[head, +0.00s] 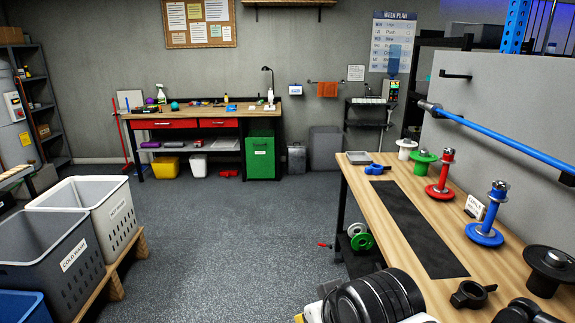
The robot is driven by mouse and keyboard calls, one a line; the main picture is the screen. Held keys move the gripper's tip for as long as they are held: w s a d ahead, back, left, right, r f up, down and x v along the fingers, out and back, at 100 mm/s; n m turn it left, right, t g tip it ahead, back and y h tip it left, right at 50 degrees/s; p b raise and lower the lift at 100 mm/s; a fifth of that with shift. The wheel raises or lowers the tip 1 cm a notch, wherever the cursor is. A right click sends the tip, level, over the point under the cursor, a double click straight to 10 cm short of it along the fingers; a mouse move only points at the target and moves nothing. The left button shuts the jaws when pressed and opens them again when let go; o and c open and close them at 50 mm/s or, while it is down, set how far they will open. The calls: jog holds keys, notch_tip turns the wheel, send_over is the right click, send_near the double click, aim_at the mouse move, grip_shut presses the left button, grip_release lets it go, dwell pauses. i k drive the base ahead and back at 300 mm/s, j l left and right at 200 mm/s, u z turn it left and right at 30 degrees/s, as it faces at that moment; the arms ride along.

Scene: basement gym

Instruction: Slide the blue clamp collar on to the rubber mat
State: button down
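The blue clamp collar (374,170) lies on the wooden bench top (452,222), close to its far left corner. It is just beyond the far end of the rubber mat (420,232), a long black strip lying along the bench. The collar looks off the mat; whether its edge touches it is too small to tell. The visible mat is bare. A black jointed shape at the bottom right edge looks like part of my gripper (526,314). Its fingertips are cut off or hidden, and it is well away from the blue collar.
A black clamp collar (470,294) lies near the mat's near end. Plate stands in white, green (422,169), red (440,180), blue (485,226) and black (549,268) line the mat's right side. A blue bar (500,142) juts out above. Open floor lies left.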

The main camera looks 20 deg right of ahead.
aim_at(377, 170)
jog(key=i+j, duration=0.2)
jog(key=i, duration=0.2)
jog(key=i+j+z, duration=0.1)
jog(key=i, duration=0.35)
jog(key=i+j, duration=0.35)
jog(key=i+l+z, duration=0.15)
jog(key=i+z, duration=0.2)
jog(key=i, duration=0.3)
jog(key=i+z, duration=0.35)
jog(key=i, duration=0.35)
jog(key=i+j+z, duration=0.35)
jog(key=i, duration=0.3)
jog(key=i+l+z, duration=0.35)
jog(key=i+z, duration=0.4)
jog(key=i, duration=0.2)
